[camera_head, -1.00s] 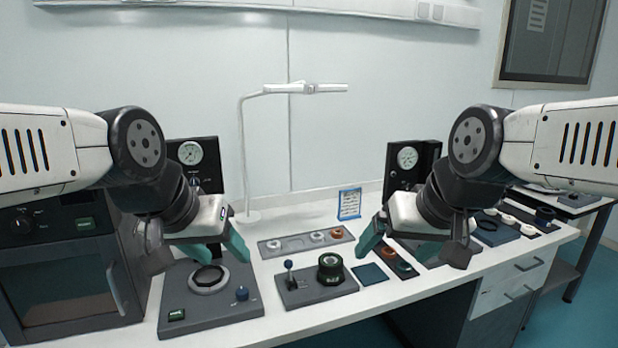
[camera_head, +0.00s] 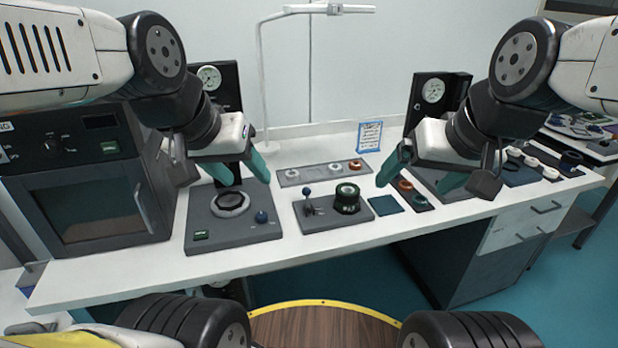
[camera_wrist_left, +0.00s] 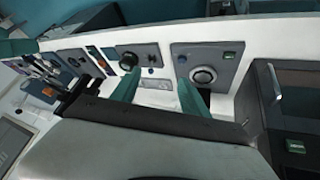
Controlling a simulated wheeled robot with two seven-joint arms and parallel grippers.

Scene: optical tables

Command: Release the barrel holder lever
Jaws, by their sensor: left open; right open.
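The barrel holder (camera_head: 347,198) is a dark round fixture on a grey base plate (camera_head: 335,222) in the middle of the white bench. Its lever (camera_head: 307,197), with a blue ball knob, stands upright at the left of that plate. The holder also shows in the left wrist view (camera_wrist_left: 128,62). My left gripper (camera_head: 247,172) is open and empty, above and left of the lever, over a plate with a ring fixture. My right gripper (camera_head: 416,178) is open and empty, to the right of the holder and above the bench.
A grey plate with a white-rimmed ring (camera_head: 230,204) and blue knob stands left of the holder. A tray of rings (camera_head: 320,172) lies behind. A dark oven (camera_head: 85,190) fills the left end. A blue pad (camera_head: 384,205) lies at right. A lamp (camera_head: 262,90) rises behind.

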